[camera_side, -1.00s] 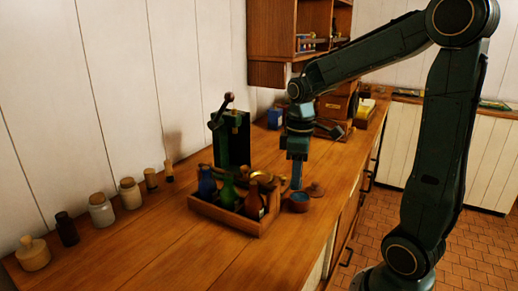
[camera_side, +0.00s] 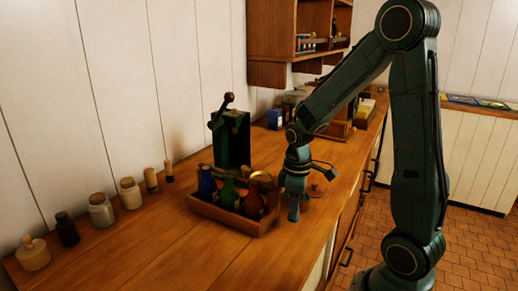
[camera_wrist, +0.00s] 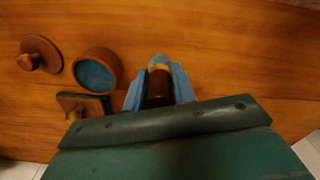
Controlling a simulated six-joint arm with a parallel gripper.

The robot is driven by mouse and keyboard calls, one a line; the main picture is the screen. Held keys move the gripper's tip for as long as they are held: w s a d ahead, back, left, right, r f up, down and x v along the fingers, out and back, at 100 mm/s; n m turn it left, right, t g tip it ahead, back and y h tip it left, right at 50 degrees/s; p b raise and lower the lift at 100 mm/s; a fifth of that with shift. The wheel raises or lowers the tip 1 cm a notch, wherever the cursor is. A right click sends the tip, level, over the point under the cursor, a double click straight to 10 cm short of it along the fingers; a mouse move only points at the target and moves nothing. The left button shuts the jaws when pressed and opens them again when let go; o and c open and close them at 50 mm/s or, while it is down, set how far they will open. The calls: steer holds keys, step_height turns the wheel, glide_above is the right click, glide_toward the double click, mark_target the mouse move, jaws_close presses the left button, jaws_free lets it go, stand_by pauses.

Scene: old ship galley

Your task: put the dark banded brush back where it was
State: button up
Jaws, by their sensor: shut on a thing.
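My gripper (camera_side: 293,212) points down, low over the counter, just right of the wooden bottle crate. In the wrist view its blue fingers (camera_wrist: 158,88) are shut on a dark brown piece with a pale yellowish band or end, the dark banded brush (camera_wrist: 158,90). Most of the brush is hidden by the fingers and the gripper body. I cannot tell whether its lower end touches the counter. In the side view I cannot make the brush out.
A round pot with a blue inside (camera_wrist: 97,72), a knobbed lid (camera_wrist: 38,55) and a dark square piece with a wooden knob (camera_wrist: 82,107) lie close beside my gripper. The bottle crate (camera_side: 222,217) is near. Jars line the wall. The front counter is clear.

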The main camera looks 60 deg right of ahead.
steer(key=shift+f, duration=1.45)
steer(key=shift+f, duration=0.15)
steer(key=o, duration=1)
steer(key=shift+r, duration=6.15)
